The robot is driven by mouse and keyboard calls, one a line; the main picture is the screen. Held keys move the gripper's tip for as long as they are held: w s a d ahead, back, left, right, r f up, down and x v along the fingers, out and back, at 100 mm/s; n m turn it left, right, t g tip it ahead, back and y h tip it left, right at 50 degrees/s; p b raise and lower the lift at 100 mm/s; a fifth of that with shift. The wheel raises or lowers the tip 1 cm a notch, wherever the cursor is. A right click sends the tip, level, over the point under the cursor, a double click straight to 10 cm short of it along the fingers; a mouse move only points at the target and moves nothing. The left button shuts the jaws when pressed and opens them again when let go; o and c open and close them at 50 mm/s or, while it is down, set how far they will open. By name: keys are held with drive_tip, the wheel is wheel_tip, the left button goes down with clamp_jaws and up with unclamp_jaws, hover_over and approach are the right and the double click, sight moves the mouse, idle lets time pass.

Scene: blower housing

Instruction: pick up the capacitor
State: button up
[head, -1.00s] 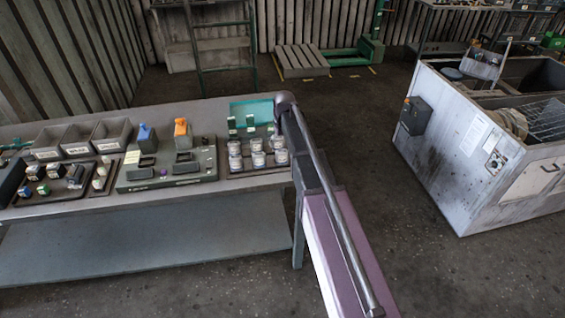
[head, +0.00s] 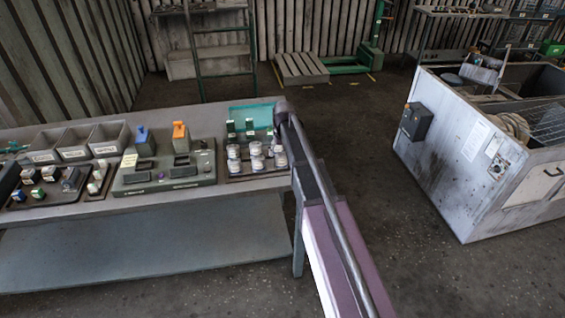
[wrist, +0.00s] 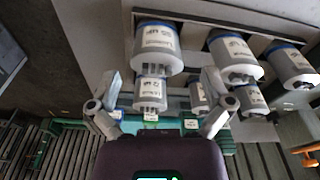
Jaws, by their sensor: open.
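Several silver-white cylindrical capacitors with labels stand on a dark tray (head: 232,178) at the right end of the bench, one of them at the tray's front left (head: 234,165). In the wrist view a large near capacitor (wrist: 157,48) and a smaller one (wrist: 151,93) beyond it line up between the fingers. More capacitors (wrist: 235,58) sit to the right. My gripper (wrist: 162,79) is open, its two fingers apart on either side of this column, with nothing clearly held. Contact cannot be told. In the head view my arm hides the gripper.
A grey-green fixture (head: 165,176) with blue and orange clamps stands left of the tray. Small bins (head: 108,137) and a tray of small parts (head: 48,190) are farther left. A white cabinet (head: 455,150) stands right, across open floor.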

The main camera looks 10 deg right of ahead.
sight(282, 155)
drive_tip(key=shift+w+f+b, duration=0.2)
drive_tip(key=shift+f+b, duration=1.05)
drive_tip(key=shift+f, duration=0.05)
drive_tip(key=shift+w+f+b, duration=0.15)
drive_tip(key=shift+f+b, duration=1.05)
drive_tip(key=shift+f, duration=0.05)
drive_tip(key=c, duration=0.9)
